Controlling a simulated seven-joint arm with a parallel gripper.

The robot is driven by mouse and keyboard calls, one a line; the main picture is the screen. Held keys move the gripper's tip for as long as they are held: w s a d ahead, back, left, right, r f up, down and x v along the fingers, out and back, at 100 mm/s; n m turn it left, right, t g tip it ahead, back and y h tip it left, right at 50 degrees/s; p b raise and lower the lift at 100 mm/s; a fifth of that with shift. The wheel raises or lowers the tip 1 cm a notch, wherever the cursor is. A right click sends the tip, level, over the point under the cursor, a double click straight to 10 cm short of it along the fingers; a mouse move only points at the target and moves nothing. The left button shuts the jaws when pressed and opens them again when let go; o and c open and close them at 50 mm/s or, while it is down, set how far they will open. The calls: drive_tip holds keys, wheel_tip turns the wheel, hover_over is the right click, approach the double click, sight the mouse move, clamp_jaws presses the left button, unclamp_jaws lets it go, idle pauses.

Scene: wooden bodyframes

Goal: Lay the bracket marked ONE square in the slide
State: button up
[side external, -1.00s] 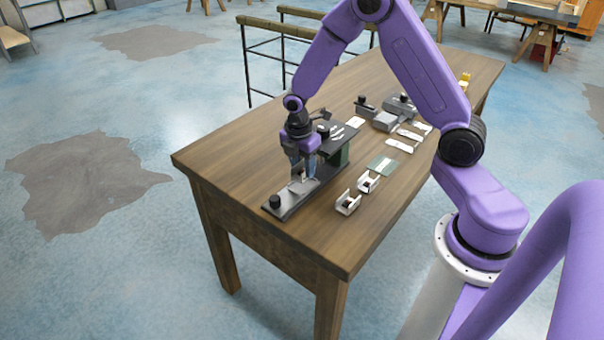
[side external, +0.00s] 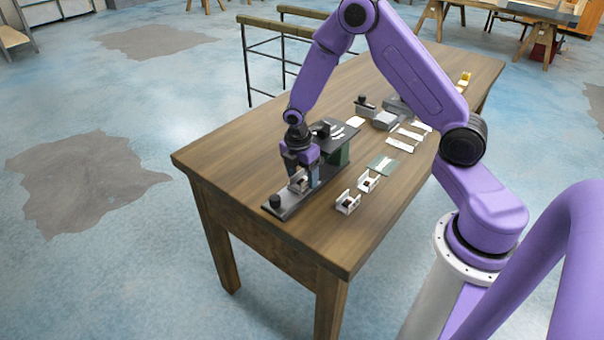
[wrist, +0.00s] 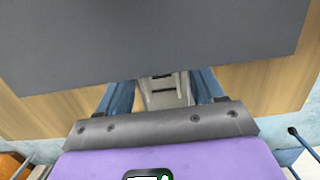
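A small pale bracket (side external: 297,184) is at the long dark slide (side external: 288,207), between the fingers of my gripper (side external: 302,178). In the wrist view the bracket (wrist: 166,90) shows between the two blue fingers (wrist: 164,93), with dark slots in it. The fingers stand very close to its sides; whether they press on it I cannot tell. Its marking cannot be read, and its seat on the slide is partly hidden by the fingers. Two similar pale brackets, a nearer one (side external: 347,203) and a farther one (side external: 367,181), stand on the table right of the slide.
A black knob (side external: 275,202) stands at the slide's near end. A raised dark plate (side external: 332,138) rises behind my gripper and fills the top of the wrist view (wrist: 150,40). A greenish sheet (side external: 382,166) and pale cards (side external: 401,145) lie farther right. The table's front right (side external: 330,250) is clear.

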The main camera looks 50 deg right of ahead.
sight(299, 186)
drive_tip(key=shift+r, duration=0.15)
wheel_tip(299, 186, up, 12)
drive_tip(key=a, duration=0.1)
drive_tip(key=s+a+r+m, duration=0.1)
drive_tip(key=s+a+r, duration=0.15)
drive_tip(key=s, duration=0.25)
drive_tip(key=s+a+r+m+y, duration=0.1)
drive_tip(key=s+a, duration=0.3)
drive_tip(key=s, duration=0.1)
drive_tip(key=s+a+r+m, duration=0.1)
drive_tip(key=s+a+r, duration=0.15)
drive_tip(key=s, duration=0.25)
drive_tip(key=s+r+m, duration=0.1)
drive_tip(key=s+m, duration=0.1)
drive_tip(key=s, duration=1.1)
drive_tip(key=shift+s+d+y, duration=0.2)
drive_tip(key=shift+s+y, duration=0.15)
drive_tip(key=shift+y, duration=0.05)
